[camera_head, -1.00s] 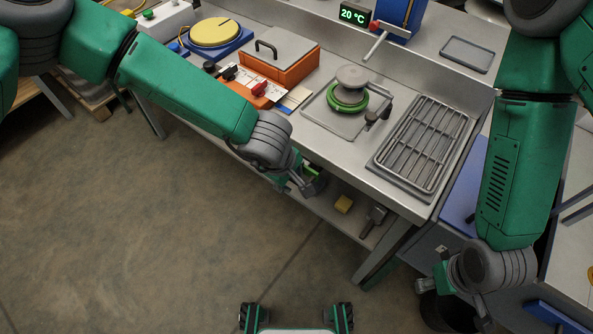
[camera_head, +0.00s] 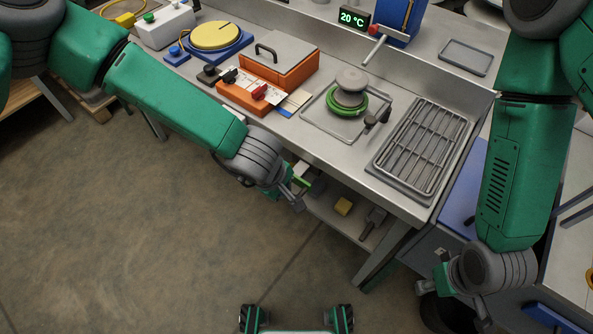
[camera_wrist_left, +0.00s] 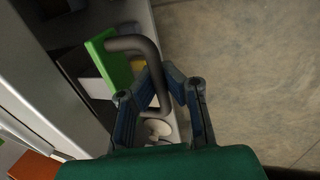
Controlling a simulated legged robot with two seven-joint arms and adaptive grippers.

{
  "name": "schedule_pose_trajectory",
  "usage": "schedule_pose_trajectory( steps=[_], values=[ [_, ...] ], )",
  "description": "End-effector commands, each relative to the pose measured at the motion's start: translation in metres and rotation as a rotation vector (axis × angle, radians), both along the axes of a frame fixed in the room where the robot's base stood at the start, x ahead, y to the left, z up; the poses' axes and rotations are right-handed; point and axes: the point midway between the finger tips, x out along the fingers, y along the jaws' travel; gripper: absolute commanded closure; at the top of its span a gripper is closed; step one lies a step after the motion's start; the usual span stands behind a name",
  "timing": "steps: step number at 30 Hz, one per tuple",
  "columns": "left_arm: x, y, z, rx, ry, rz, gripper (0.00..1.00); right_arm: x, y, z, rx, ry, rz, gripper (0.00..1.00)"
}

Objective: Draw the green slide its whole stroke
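The green slide (camera_head: 301,181) shows under the bench's front edge, partly hidden by my left gripper (camera_head: 297,194). In the left wrist view the slide is a bright green block (camera_wrist_left: 118,64) with a dark bent handle (camera_wrist_left: 142,45). My left gripper (camera_wrist_left: 158,74) has its fingers on both sides of the handle's bar and they close in on it; the contact itself is partly hidden. My right gripper (camera_head: 452,301) hangs low at the right, off the bench, its fingers apart and empty.
The steel bench carries an orange box (camera_head: 278,62), a ringed insulator stack (camera_head: 349,88) and a wire rack (camera_head: 424,145). The floor (camera_head: 180,230) in front is clear.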

Motion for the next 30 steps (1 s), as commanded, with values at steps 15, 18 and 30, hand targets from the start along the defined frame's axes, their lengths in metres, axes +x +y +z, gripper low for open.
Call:
schedule_pose_trajectory(
  steps=[15, 18, 30],
  values=[
    [-0.033, 0.026, 0.001, 0.001, 0.000, 0.001, 1.00, 0.000, 0.000, 0.007, 0.000, 0.000, 0.000, 0.60],
    [-0.039, 0.031, 0.002, -0.001, -0.001, 0.000, 1.00, 0.000, 0.000, 0.008, 0.000, 0.000, 0.000, 0.60],
    [-0.064, 0.050, 0.002, 0.000, -0.002, 0.000, 1.00, 0.000, 0.000, 0.012, 0.000, 0.000, 0.000, 0.60]
  ],
)
